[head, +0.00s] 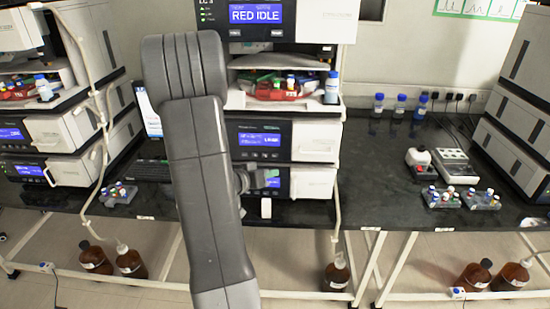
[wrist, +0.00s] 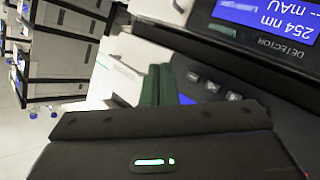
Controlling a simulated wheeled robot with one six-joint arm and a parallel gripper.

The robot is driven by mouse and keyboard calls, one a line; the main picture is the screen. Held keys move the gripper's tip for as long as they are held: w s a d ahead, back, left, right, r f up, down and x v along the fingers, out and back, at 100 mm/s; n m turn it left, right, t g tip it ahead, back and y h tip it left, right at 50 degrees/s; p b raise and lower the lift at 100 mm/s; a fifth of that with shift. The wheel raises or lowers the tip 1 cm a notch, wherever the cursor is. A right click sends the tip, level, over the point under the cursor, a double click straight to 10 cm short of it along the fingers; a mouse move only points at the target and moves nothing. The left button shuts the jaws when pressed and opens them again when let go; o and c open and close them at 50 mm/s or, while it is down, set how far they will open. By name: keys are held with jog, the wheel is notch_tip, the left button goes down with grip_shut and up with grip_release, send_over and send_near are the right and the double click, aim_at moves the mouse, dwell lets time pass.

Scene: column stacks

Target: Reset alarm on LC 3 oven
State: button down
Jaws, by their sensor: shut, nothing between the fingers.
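My gripper (head: 243,181) is beside the lowest module of the centre stack, partly hidden behind my arm in the head view. Its dark green fingers (wrist: 159,84) are shut together and empty in the wrist view. The lowest module's blue display (head: 268,178) is partly covered by the gripper. The wrist view is turned over and shows a panel marked DETECTOR with a blue display (wrist: 268,18) reading 254 nm. No oven label or alarm is readable, and contact is unclear.
The centre stack's top display (head: 255,14) reads RED IDLE. Similar stacks stand left (head: 70,130) and right (head: 515,110). Brown bottles (head: 336,275) stand on the floor below.

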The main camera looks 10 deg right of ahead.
aim_at(281, 157)
jog(key=w+d+p, duration=0.1)
jog(key=w, duration=0.5)
jog(key=shift+d, duration=0.35)
dwell(1.7)
jog(key=shift+w+d+p, duration=0.1)
jog(key=shift+w+p, duration=0.3)
jog(key=shift+p, duration=0.15)
jog(key=shift+w+d+p, duration=0.1)
jog(key=shift+w+p, duration=0.25)
jog(key=shift+p, duration=0.05)
dwell(0.4)
dwell(0.3)
jog(key=shift+s+a, duration=0.25)
jog(key=shift+s, duration=0.55)
